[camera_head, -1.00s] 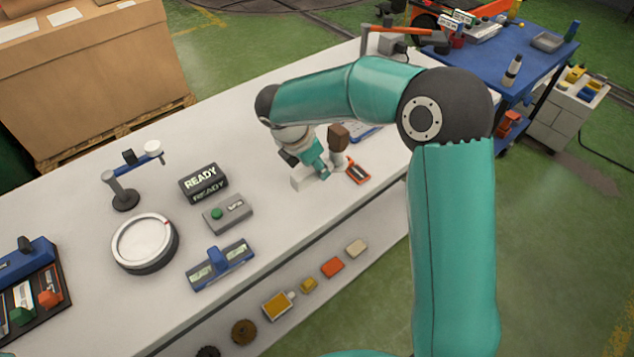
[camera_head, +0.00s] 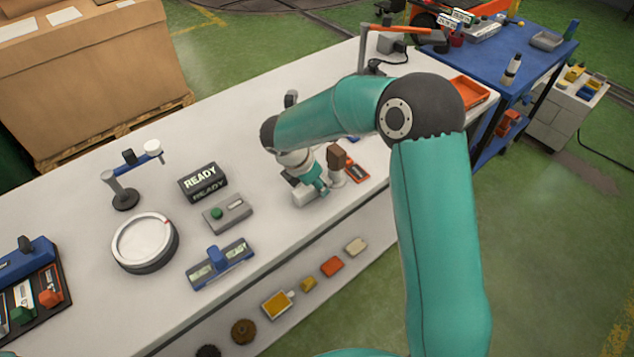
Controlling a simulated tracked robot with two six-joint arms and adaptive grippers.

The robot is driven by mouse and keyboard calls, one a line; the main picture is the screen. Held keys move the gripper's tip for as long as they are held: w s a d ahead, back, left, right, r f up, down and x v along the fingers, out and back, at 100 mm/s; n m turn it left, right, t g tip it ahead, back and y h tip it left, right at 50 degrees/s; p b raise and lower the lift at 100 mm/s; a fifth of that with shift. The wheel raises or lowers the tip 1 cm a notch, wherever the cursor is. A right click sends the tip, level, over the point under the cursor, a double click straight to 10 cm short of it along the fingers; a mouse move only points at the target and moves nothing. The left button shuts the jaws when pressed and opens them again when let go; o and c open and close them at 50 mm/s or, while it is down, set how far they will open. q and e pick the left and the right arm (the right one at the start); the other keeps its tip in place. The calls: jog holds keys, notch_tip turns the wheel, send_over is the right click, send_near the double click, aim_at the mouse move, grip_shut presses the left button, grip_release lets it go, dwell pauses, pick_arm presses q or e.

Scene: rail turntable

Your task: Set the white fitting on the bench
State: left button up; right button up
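My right gripper (camera_head: 317,184) reaches down over the middle of the white bench (camera_head: 95,228), and its teal fingers are partly hidden by its own wrist. The white fitting (camera_head: 303,197) shows as a pale block at the fingers, and the gripper appears shut on it. A brown block on a pale stem (camera_head: 337,157) stands just right of the fingers; I cannot tell whether it is part of the fitting. The fitting is at or just above the bench top; contact is unclear. My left gripper is not in view.
A red-and-black tool (camera_head: 356,170) lies close right of the gripper. To the left are a grey button box (camera_head: 238,211), a READY sign (camera_head: 203,180), a blue-handled gauge (camera_head: 221,266) and a round turntable (camera_head: 142,243). An orange tray (camera_head: 468,91) sits behind the arm.

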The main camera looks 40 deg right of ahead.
jog(key=shift+o, duration=1.2)
jog(key=shift+r, duration=0.1)
jog(key=v, duration=1.2)
jog(key=shift+b, duration=0.3)
